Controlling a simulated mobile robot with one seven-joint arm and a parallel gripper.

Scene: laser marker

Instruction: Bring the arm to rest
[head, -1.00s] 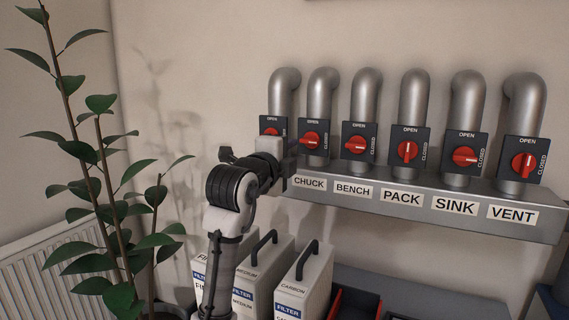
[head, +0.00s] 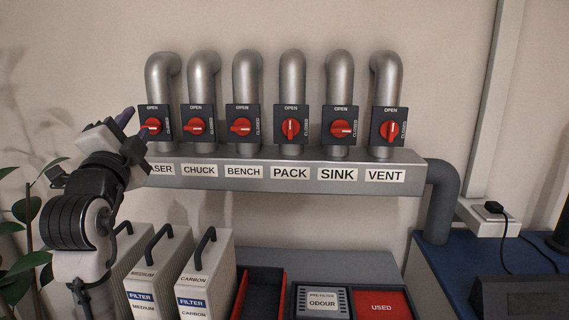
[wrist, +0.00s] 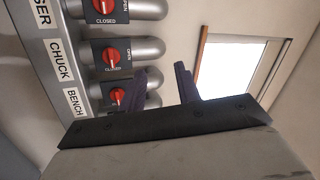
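My gripper (head: 136,126) is at the left of the head view, in front of the leftmost dial (head: 151,127), above the partly hidden LASER label. Its two dark purple fingers stand apart with nothing between them; they also show apart in the wrist view (wrist: 160,84). Whether a finger touches the dial is unclear. My arm rises from the lower left with its elbow bent. The CHUCK (head: 194,128) and BENCH (head: 240,126) dials have roughly level red handles.
White filter boxes (head: 206,275) with black handles stand below the duct (head: 300,172), close to my arm. Red and grey bins (head: 383,304) are to their right. A plant (head: 27,210) is at far left. A blue bench (head: 450,262) stands at right.

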